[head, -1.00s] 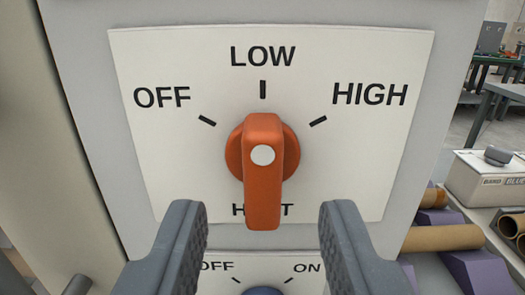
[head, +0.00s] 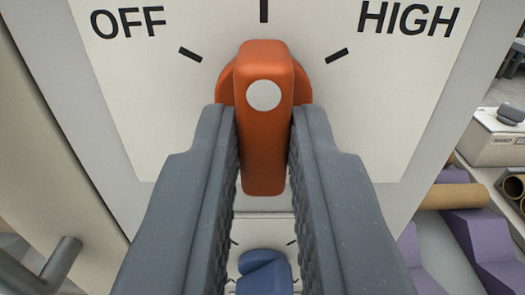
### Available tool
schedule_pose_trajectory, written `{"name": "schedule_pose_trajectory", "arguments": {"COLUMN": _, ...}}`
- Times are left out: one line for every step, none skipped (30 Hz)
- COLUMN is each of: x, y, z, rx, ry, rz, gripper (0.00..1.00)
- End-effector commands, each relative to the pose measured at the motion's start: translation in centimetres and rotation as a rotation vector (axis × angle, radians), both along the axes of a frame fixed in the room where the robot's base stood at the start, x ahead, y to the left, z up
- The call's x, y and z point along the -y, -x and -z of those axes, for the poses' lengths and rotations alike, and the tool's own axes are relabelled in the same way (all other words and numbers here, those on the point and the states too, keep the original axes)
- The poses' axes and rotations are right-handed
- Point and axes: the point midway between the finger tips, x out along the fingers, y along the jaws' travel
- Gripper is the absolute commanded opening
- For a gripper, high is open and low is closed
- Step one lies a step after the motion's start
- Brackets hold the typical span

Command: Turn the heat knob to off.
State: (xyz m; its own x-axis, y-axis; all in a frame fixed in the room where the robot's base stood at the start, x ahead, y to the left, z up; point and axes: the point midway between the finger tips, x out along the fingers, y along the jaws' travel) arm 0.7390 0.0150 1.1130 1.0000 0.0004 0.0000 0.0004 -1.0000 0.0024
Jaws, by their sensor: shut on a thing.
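The orange heat knob (head: 265,150) with a white dot is in the middle of the head view on a white dial plate (head: 150,110). Its grip bar stands upright, in line with the top tick, between the OFF tick on the left and the HIGH tick on the right. My gripper (head: 263,112) is shut on the knob, one grey finger on each side of the bar. The fingers hide the lower part of the plate.
A blue knob (head: 263,270) sits below on the same panel, between my fingers. A metal bar (head: 60,262) is at the lower left. Cardboard tubes (head: 455,196) on purple supports (head: 483,245) and a pale box (head: 495,138) stand at the right.

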Motion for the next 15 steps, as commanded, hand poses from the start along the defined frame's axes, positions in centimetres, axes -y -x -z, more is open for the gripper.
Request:
{"name": "schedule_pose_trajectory", "arguments": {"x": 0.03, "y": 0.0, "z": 0.02, "rx": 0.0, "ry": 0.004, "rz": 0.001, "gripper": 0.0}}
{"name": "schedule_pose_trajectory", "arguments": {"x": 0.03, "y": 0.0, "z": 0.03, "rx": 0.0, "ry": 0.008, "rz": 0.001, "gripper": 0.0}}
{"name": "schedule_pose_trajectory", "arguments": {"x": 0.04, "y": 0.0, "z": 0.03, "rx": 0.0, "ry": 0.014, "rz": 0.001, "gripper": 0.0}}
{"name": "schedule_pose_trajectory", "arguments": {"x": 0.04, "y": 0.0, "z": 0.04, "rx": 0.0, "ry": 0.022, "rz": 0.001, "gripper": 0.0}}
{"name": "schedule_pose_trajectory", "arguments": {"x": 0.04, "y": 0.0, "z": 0.05, "rx": 0.0, "ry": 0.03, "rz": 0.001, "gripper": 0.0}}
{"name": "schedule_pose_trajectory", "arguments": {"x": 0.03, "y": 0.0, "z": 0.06, "rx": -0.001, "ry": 0.045, "rz": 0.001, "gripper": 0.0}}
{"name": "schedule_pose_trajectory", "arguments": {"x": 0.03, "y": 0.0, "z": 0.09, "rx": -0.001, "ry": 0.058, "rz": 0.001, "gripper": 0.0}}
{"name": "schedule_pose_trajectory", "arguments": {"x": 0.03, "y": -0.01, "z": 0.1, "rx": -0.001, "ry": 0.072, "rz": 0.001, "gripper": 0.0}}
{"name": "schedule_pose_trajectory", "arguments": {"x": 0.04, "y": -0.01, "z": 0.12, "rx": -0.001, "ry": 0.094, "rz": 0.001, "gripper": 0.0}}
{"name": "schedule_pose_trajectory", "arguments": {"x": 0.06, "y": -0.01, "z": 0.14, "rx": -0.002, "ry": 0.113, "rz": 0.001, "gripper": 0.0}}
{"name": "schedule_pose_trajectory", "arguments": {"x": 0.08, "y": -0.01, "z": 0.17, "rx": -0.002, "ry": 0.132, "rz": 0.002, "gripper": 0.0}}
{"name": "schedule_pose_trajectory", "arguments": {"x": 0.12, "y": -0.02, "z": 0.18, "rx": -0.002, "ry": 0.161, "rz": 0.002, "gripper": 0.0}}
{"name": "schedule_pose_trajectory", "arguments": {"x": 0.13, "y": -0.01, "z": 0.21, "rx": -0.003, "ry": 0.184, "rz": 0.002, "gripper": 0.0}}
{"name": "schedule_pose_trajectory", "arguments": {"x": 0.11, "y": -0.01, "z": 0.22, "rx": -0.003, "ry": 0.209, "rz": 0.002, "gripper": 0.0}}
{"name": "schedule_pose_trajectory", "arguments": {"x": 0.09, "y": -0.01, "z": 0.26, "rx": -0.004, "ry": 0.244, "rz": 0.002, "gripper": 0.0}}
